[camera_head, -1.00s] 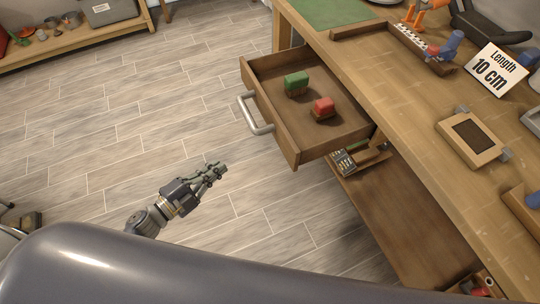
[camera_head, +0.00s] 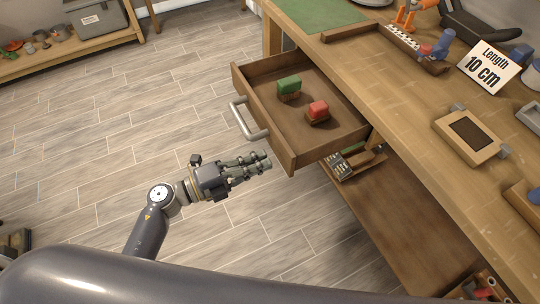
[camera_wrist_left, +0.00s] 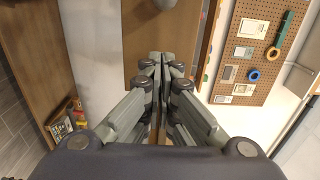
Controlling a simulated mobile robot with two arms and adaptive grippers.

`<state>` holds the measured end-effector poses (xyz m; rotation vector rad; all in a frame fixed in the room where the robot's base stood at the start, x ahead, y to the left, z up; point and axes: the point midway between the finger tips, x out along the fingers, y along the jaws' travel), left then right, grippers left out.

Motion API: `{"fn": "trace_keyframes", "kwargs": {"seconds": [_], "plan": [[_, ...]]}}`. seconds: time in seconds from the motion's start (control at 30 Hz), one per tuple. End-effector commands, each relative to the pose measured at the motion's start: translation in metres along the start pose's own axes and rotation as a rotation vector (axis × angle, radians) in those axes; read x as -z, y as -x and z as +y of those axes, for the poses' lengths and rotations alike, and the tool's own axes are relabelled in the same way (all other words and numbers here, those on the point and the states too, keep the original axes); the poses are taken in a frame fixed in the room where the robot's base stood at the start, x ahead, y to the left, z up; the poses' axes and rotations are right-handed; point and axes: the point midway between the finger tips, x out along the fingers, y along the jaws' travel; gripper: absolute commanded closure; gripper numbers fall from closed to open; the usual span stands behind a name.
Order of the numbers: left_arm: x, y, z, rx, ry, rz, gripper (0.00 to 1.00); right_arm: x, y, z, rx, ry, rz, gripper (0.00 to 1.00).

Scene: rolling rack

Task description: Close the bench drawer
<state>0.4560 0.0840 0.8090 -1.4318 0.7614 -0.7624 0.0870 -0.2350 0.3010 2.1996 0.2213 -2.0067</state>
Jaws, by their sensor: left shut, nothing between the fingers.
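The bench drawer (camera_head: 325,142) is pulled out from the wooden workbench (camera_head: 400,110). It holds a green-topped brush (camera_head: 289,85) and a red-topped brush (camera_head: 318,110). Its metal bar handle (camera_head: 247,120) is on the front panel (camera_head: 262,118). My left gripper (camera_head: 268,160) is shut and empty, just in front of the drawer front's near end, below the handle in the picture. In the left wrist view my shut fingers (camera_wrist_left: 160,60) point at a brown wooden panel, probably the drawer front (camera_wrist_left: 138,70). I cannot tell whether they touch it. My right gripper is not in view.
A lower shelf (camera_head: 400,210) under the bench holds a small box of tools (camera_head: 345,165). The bench top carries a "Length 10 cm" sign (camera_head: 488,67) and a framed block (camera_head: 470,136). The floor (camera_head: 120,150) left of the drawer is clear.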

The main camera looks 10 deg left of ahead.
Motion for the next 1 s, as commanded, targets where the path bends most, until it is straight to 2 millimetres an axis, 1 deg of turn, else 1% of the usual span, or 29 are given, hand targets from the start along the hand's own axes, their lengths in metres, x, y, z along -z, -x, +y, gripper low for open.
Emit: {"fn": "trace_keyframes", "kwargs": {"seconds": [0.03,0.2,0.33,0.77,0.87,1.0], "plan": [[0.000,-0.009,0.000,0.003,0.000,0.000,1.00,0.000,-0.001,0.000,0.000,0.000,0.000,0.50],[-0.001,-0.027,0.001,0.001,0.001,-0.002,1.00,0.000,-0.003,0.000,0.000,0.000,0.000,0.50],[0.000,-0.032,0.001,0.000,0.002,-0.001,1.00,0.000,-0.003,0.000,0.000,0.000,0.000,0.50],[0.000,-0.034,0.000,0.000,0.002,0.000,1.00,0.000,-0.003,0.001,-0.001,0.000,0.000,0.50],[0.000,-0.042,0.000,0.001,0.001,0.001,1.00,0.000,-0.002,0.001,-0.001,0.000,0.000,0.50],[0.000,-0.061,-0.001,0.001,0.000,0.001,1.00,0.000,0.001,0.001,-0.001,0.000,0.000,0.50]]}}
